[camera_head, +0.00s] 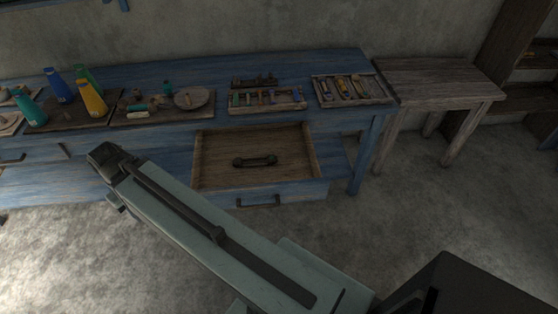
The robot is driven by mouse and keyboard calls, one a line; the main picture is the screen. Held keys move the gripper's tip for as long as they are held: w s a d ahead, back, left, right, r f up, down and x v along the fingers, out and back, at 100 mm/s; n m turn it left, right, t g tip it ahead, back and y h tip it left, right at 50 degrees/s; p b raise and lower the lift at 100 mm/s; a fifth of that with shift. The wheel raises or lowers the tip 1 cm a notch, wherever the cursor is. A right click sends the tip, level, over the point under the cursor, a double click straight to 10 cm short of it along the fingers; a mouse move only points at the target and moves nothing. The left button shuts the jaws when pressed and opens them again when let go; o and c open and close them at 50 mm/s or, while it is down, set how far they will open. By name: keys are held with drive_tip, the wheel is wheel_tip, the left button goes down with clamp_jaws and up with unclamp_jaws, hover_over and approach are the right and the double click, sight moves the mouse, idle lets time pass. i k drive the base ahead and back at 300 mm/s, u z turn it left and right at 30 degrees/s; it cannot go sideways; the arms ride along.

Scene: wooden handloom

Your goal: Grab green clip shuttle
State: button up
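I cannot single out the green clip shuttle with certainty. Small greenish pieces show in a wooden tool tray (268,109) on the blue table. A small green and pale piece (138,109) lies on a dark board to the left. My grey-green arm reaches from the lower right to the left, in front of the table. My gripper (108,160) is at its far end, left of the open drawer and apart from the trays. Its fingers are too small and dark to tell open or shut.
The open drawer (205,160) juts out from the blue table (340,62) and holds a dark handle-shaped object (255,161). Several coloured bottles (92,98) stand at the left. A second tray (384,89) of tools is at the right. A grey wooden table (440,78) stands beyond it. The floor at right is clear.

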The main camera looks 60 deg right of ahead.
sight(238, 162)
drive_tip(key=u, duration=0.15)
drive_tip(key=i, duration=0.95)
drive_tip(key=z, duration=0.05)
